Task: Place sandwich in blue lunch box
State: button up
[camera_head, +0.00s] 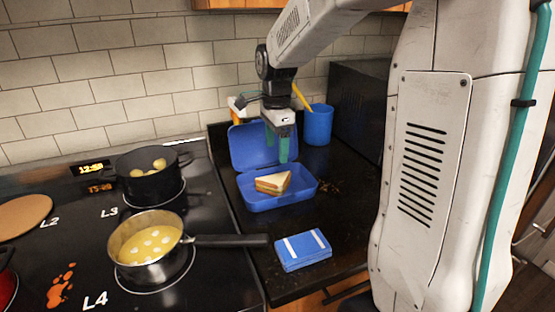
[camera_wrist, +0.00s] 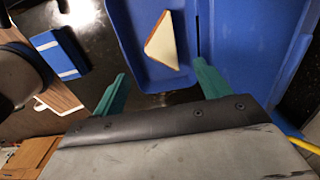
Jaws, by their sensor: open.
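The sandwich (camera_head: 272,183), a white-bread triangle with a brown crust, lies inside the tray of the open blue lunch box (camera_head: 290,200). The lunch box lid (camera_head: 249,146) stands raised at the back. In the wrist view the sandwich (camera_wrist: 162,42) lies in the tray of the lunch box (camera_wrist: 130,47), clear of both fingers. My gripper (camera_head: 277,151) is open and empty, pointing down above the back part of the lunch box. In the wrist view my gripper's green fingers (camera_wrist: 160,80) are spread wide apart.
A closed blue box with white stripes (camera_head: 304,249) lies on the black counter in front. A pan of yellow food (camera_head: 150,245) sits on the stove, its handle reaching over the counter. A black pot (camera_head: 150,173) stands behind it. A blue cup (camera_head: 318,126) stands behind the lunch box.

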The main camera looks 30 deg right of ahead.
jog(key=s+a+r+n, duration=0.1)
jog(key=s+a+n, duration=0.2)
jog(key=s+n, duration=0.3)
jog(key=s+a+r+n, duration=0.1)
jog(key=s+a+n, duration=0.3)
jog(key=s+n, duration=0.3)
jog(key=s+a+r+n+t, duration=0.1)
jog(key=s+a+n, duration=0.2)
jog(key=s+n, duration=0.4)
jog(key=s, duration=0.6)
jog(key=shift+s+a, duration=0.3)
jog(key=shift+a, duration=0.05)
